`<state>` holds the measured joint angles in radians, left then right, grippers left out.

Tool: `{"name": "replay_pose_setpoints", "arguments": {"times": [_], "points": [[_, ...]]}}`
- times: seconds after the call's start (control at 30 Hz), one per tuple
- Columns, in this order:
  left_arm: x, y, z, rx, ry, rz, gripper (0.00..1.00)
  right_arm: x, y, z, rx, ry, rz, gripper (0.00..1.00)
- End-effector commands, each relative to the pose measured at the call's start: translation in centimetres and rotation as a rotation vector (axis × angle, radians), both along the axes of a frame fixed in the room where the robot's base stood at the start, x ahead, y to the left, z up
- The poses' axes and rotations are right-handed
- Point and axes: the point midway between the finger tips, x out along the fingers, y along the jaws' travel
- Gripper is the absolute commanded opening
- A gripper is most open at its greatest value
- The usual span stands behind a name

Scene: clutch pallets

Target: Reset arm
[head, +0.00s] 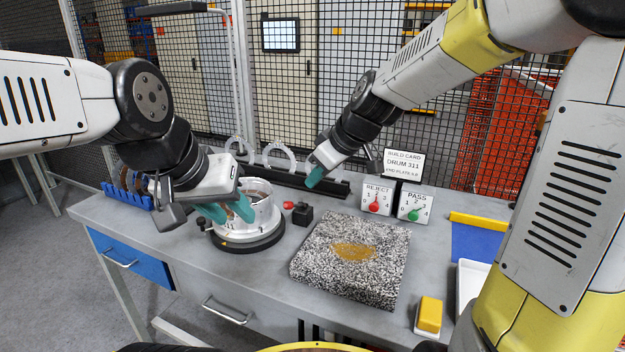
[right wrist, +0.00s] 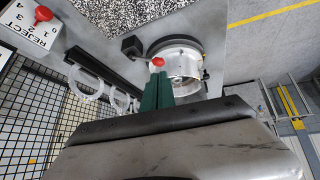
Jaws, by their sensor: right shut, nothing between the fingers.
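My left gripper (head: 228,213) is at the front left of the metal drum (head: 262,214) in the head view. Its two teal fingers are spread apart near the rim, and whether they touch the drum I cannot tell. The drum stands on a round dark-based turntable (head: 250,244). My right gripper (head: 312,181) is in the air above the back of the bench, its teal fingers together and empty. In the right wrist view the closed fingers (right wrist: 157,90) show in front of the drum (right wrist: 182,62).
Pale rings (head: 279,158) stand in a black rack.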

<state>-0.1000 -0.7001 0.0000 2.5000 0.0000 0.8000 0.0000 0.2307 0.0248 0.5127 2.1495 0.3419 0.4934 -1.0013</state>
Motion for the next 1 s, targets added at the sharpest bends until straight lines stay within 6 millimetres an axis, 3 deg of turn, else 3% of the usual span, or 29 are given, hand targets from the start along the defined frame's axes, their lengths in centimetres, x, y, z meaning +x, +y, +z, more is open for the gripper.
{"name": "replay_pose_setpoints", "arguments": {"times": [0.4, 0.53, 0.67, 0.8, 1.0], "points": [[0.0, 0.0, 0.0, 0.000, 0.000, 0.000, 0.36, -0.3, -0.1, 0.3, 0.000, -0.001, -0.002, 0.00], [0.0, 0.0, 0.0, 0.000, 0.000, 0.000, 0.36, -1.5, -1.2, 0.9, -0.011, 0.011, -0.049, 0.00], [0.0, 0.0, 0.0, 0.000, 0.000, 0.000, 0.36, -5.0, -4.2, 2.3, -0.020, 0.044, -0.198, 0.00], [0.0, 0.0, 0.0, 0.000, 0.000, 0.000, 0.36, -10.2, -8.5, 3.7, 0.015, 0.090, -0.429, 0.00], [0.0, 0.0, 0.0, 0.000, 0.000, 0.000, 0.36, -16.5, -13.1, 4.0, 0.123, 0.152, -0.706, 0.00]]}}
